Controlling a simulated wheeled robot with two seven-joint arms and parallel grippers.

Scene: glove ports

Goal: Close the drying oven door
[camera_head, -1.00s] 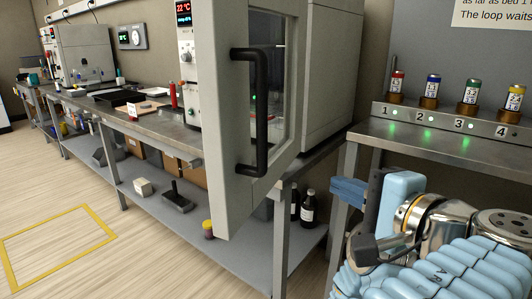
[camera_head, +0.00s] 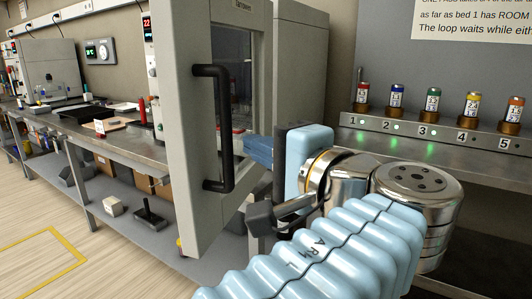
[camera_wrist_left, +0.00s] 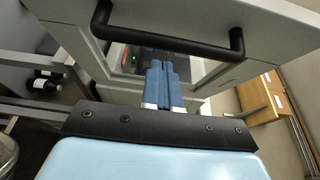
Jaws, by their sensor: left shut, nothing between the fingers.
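The drying oven door (camera_head: 185,60) stands open in the head view, a light grey panel with a dark window and a black bar handle (camera_head: 226,130). The oven body (camera_head: 301,70) is behind it. My left gripper (camera_head: 258,151) has blue fingers, shut and empty, at the right of the handle in the picture, close to the door. In the left wrist view the fingers (camera_wrist_left: 164,85) point towards the door (camera_wrist_left: 275,38), just below the handle (camera_wrist_left: 165,40) in the picture. Whether they touch the door is unclear. My right gripper is out of view.
A rack (camera_head: 445,137) with several coloured numbered vials stands on a metal bench at the right. A long bench (camera_head: 105,150) with lab items runs left. A yellow floor outline (camera_head: 45,265) marks open floor at lower left.

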